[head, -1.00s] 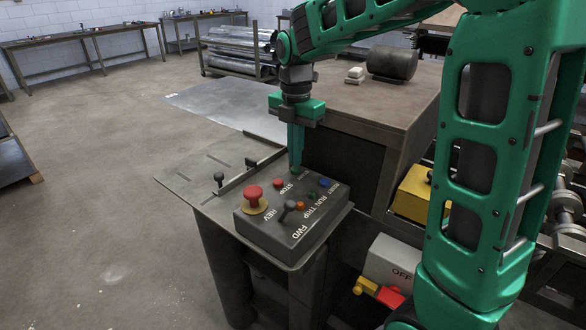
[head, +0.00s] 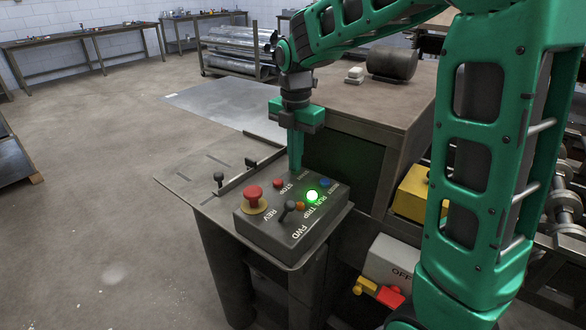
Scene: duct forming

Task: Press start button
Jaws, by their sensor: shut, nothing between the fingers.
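The grey control box (head: 262,228) stands on a metal stand in the middle of the head view. My gripper (head: 296,168) is shut and empty, pointing straight down with its fingertips at the far edge of the box's top. The start button is hidden at the fingertips; I cannot see how far it is pressed. The red STOP button (head: 278,184) is just left of and nearer than the fingertips.
On the box are a red mushroom button (head: 253,194), a black FWD/REV lever (head: 287,209), an orange TRIP light (head: 300,206) and a blue button (head: 325,183). A brown-topped bench (head: 375,108) stands behind. Open floor (head: 110,180) lies to the left.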

